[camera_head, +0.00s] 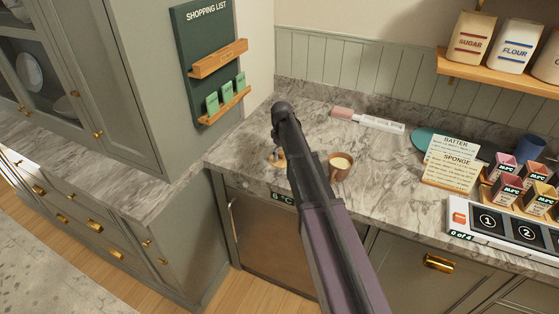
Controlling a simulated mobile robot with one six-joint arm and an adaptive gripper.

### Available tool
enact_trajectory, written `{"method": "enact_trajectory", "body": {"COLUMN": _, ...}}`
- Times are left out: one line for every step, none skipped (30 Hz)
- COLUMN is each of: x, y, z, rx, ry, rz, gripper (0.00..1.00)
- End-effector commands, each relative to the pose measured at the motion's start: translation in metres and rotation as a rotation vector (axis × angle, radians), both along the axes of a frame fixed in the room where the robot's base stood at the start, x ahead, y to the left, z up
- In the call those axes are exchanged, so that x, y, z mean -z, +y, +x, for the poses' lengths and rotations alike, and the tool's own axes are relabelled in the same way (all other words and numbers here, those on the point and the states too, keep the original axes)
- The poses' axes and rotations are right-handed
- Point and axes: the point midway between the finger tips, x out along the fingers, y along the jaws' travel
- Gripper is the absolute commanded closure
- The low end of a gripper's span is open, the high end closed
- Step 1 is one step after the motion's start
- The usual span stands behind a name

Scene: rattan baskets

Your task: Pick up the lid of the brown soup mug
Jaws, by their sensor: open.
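A brown mug (340,172) stands upright on the marble counter, just right of my arm. Its round top is pale cream; I cannot tell whether this is soup or a lid. A small tan thing (276,163) lies on the counter left of my arm, partly hidden by it. It may be a lid, but it is too small to be sure. My dark arm reaches up from the bottom edge across the counter and hides the area between the tan thing and the mug. My gripper cannot be made out; it seems hidden behind the arm.
A white-and-pink stick-like thing (368,120) lies near the back wall. Recipe cards (450,165), a teal plate (424,138), a blue cup (529,147), several small boxes (507,188) and a numbered panel (500,226) stand right. A green shopping-list board (208,55) hangs left.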

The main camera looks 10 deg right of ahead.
Motion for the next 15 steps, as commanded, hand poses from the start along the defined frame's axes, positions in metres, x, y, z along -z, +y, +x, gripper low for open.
{"method": "enact_trajectory", "body": {"x": -0.0001, "y": 0.0001, "z": 0.0000, "rx": 0.000, "ry": 0.000, "rz": 0.000, "gripper": 0.25}}
{"method": "enact_trajectory", "body": {"x": -0.0001, "y": 0.0001, "z": 0.0000, "rx": 0.000, "ry": 0.000, "rz": 0.000, "gripper": 0.25}}
{"method": "enact_trajectory", "body": {"x": -0.0001, "y": 0.0001, "z": 0.0000, "rx": 0.000, "ry": 0.000, "rz": 0.000, "gripper": 0.25}}
{"method": "enact_trajectory", "body": {"x": -0.0001, "y": 0.0001, "z": 0.0000, "rx": 0.000, "ry": 0.000, "rz": 0.000, "gripper": 0.25}}
{"method": "enact_trajectory", "body": {"x": -0.0001, "y": 0.0001, "z": 0.0000, "rx": 0.000, "ry": 0.000, "rz": 0.000, "gripper": 0.25}}
{"method": "enact_trajectory", "body": {"x": -0.0001, "y": 0.0002, "z": 0.0000, "rx": 0.000, "ry": 0.000, "rz": 0.000, "gripper": 0.25}}
{"method": "enact_trajectory", "body": {"x": -0.0001, "y": 0.0002, "z": 0.0000, "rx": 0.000, "ry": 0.000, "rz": 0.000, "gripper": 0.25}}
{"method": "enact_trajectory", "body": {"x": -0.0001, "y": 0.0003, "z": 0.0000, "rx": 0.000, "ry": 0.000, "rz": 0.000, "gripper": 0.25}}
{"method": "enact_trajectory", "body": {"x": -0.0001, "y": 0.0003, "z": 0.0000, "rx": 0.000, "ry": 0.000, "rz": 0.000, "gripper": 0.25}}
{"method": "enact_trajectory", "body": {"x": 0.0000, "y": 0.0003, "z": 0.0000, "rx": 0.000, "ry": 0.000, "rz": 0.000, "gripper": 0.28}}
{"method": "enact_trajectory", "body": {"x": 0.0000, "y": 0.0003, "z": 0.0000, "rx": 0.000, "ry": 0.000, "rz": 0.000, "gripper": 0.36}}
{"method": "enact_trajectory", "body": {"x": 0.0000, "y": 0.0004, "z": 0.0000, "rx": 0.000, "ry": 0.000, "rz": 0.000, "gripper": 0.48}}
{"method": "enact_trajectory", "body": {"x": 0.0000, "y": 0.0004, "z": 0.0000, "rx": 0.000, "ry": 0.000, "rz": 0.000, "gripper": 0.57}}
{"method": "enact_trajectory", "body": {"x": 0.0000, "y": 0.0004, "z": 0.0000, "rx": 0.000, "ry": 0.000, "rz": 0.000, "gripper": 0.66}}
{"method": "enact_trajectory", "body": {"x": 0.0000, "y": 0.0004, "z": 0.0000, "rx": 0.000, "ry": 0.000, "rz": 0.000, "gripper": 0.78}}
